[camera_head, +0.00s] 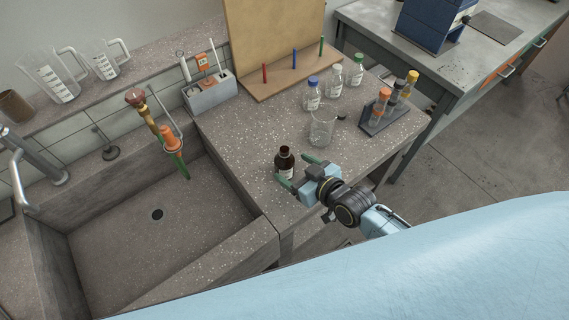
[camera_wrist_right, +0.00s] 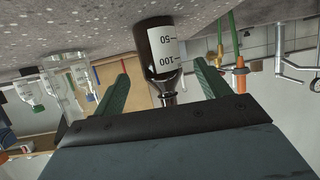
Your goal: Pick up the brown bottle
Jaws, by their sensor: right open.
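The brown bottle (camera_head: 285,161) stands upright on the concrete bench near the sink's edge. It has a dark neck and a white label with marks. My right gripper (camera_head: 298,174) is at the bottle, with its green fingers apart. In the right wrist view the bottle (camera_wrist_right: 162,48) appears upside down between the two open fingers of the right gripper (camera_wrist_right: 165,86). Gaps show between the bottle and both fingers, so I see no contact. My left gripper is not in view.
A glass beaker (camera_head: 321,126) stands behind the gripper. Clear bottles (camera_head: 334,81) and a tube rack (camera_head: 385,113) are farther back. The sink (camera_head: 160,235) opens to the left. A board with coloured pegs (camera_head: 294,62) stands at the back.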

